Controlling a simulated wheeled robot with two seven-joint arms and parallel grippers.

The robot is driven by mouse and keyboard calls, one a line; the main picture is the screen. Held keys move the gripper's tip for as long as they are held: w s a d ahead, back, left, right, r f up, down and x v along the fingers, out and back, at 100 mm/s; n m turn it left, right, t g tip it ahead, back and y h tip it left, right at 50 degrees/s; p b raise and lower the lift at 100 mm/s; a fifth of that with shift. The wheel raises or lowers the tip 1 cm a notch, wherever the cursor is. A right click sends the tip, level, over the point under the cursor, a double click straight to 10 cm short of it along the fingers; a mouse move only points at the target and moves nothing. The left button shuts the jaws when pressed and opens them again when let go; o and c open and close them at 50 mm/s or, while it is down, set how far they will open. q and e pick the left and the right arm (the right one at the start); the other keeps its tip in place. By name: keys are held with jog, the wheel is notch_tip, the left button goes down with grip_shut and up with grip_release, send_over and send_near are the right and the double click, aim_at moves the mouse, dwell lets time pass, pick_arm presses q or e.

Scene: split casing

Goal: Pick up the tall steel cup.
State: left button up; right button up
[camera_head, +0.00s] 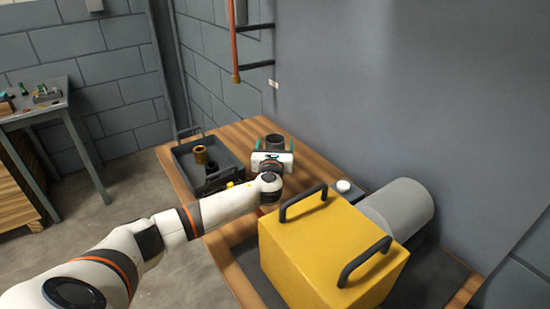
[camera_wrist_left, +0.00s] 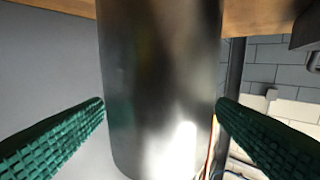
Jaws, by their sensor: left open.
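The tall steel cup (camera_head: 275,141) stands on the wooden table, near its far end by the grey wall. Its lower part is hidden behind my left gripper in the head view. In the left wrist view the cup (camera_wrist_left: 162,60) is a large shiny grey cylinder filling the middle. My left gripper (camera_head: 272,148) is open, with its green ribbed fingers one on each side of the cup. In the left wrist view the fingertips of the gripper (camera_wrist_left: 161,103) appear right beside the cup's sides; I cannot tell whether they touch. My right gripper is not in view.
A dark tray (camera_head: 232,150) left of the cup holds a brass-coloured part (camera_head: 200,154) and a dark part. A big yellow casing block (camera_head: 325,250) with black handles and a grey cylinder (camera_head: 400,208) fill the near table. A small white round item (camera_head: 343,186) lies between.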

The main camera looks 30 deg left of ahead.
pick_arm(q)
jog(key=c, duration=1.4)
jog(key=shift+r, duration=0.1)
